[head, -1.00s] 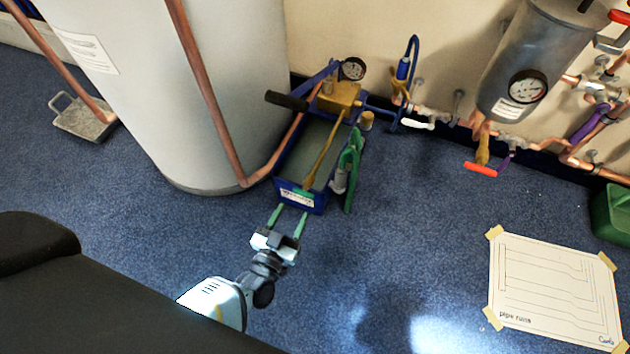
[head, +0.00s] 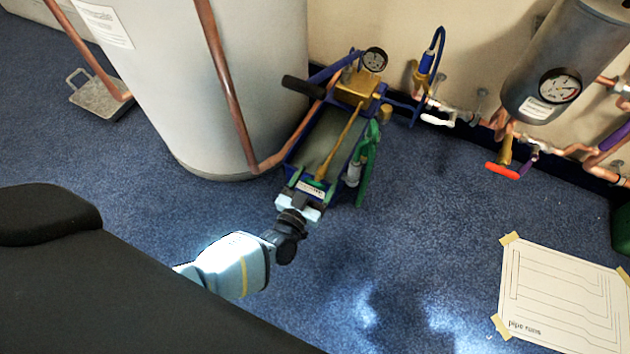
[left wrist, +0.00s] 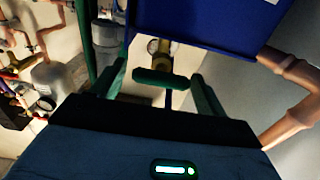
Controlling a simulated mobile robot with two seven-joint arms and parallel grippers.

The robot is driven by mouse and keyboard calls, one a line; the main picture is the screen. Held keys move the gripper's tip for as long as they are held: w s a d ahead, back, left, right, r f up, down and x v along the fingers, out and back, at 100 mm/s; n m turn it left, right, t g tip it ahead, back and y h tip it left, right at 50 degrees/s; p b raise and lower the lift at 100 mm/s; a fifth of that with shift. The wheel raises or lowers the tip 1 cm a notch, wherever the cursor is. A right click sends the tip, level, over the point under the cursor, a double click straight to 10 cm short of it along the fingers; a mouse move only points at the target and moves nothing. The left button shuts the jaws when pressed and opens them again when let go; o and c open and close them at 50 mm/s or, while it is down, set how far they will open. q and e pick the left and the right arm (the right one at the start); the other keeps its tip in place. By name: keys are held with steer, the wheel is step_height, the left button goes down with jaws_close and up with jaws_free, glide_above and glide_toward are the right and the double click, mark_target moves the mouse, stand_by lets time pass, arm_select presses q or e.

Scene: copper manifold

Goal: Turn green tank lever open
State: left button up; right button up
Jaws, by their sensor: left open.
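The blue tank (head: 297,172) of the pump stands on the floor, with a long brass piece over it ending in a small green part (head: 317,183). My left gripper (head: 306,190) reaches its near end, its fingers hard to see there. In the left wrist view the gripper (left wrist: 160,90) is open, and a green lever (left wrist: 160,79) shows between its two green fingers. The lever is a short crosswise bar on a thin stem, with brass behind it. I see a gap on each side, and no clear contact. The blue tank wall (left wrist: 205,25) is close above. My right gripper is not in view.
A large grey cylinder (head: 220,90) with a copper pipe stands left of the tank. A green item (head: 367,165) stands upright at the tank's right side. Pipes and a red-handled valve (head: 502,170) run along the wall.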

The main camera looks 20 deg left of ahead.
arm_select(q)
steer(key=shift+c, duration=0.2)
steer(key=c, duration=0.9)
steer(key=shift+c, duration=0.2)
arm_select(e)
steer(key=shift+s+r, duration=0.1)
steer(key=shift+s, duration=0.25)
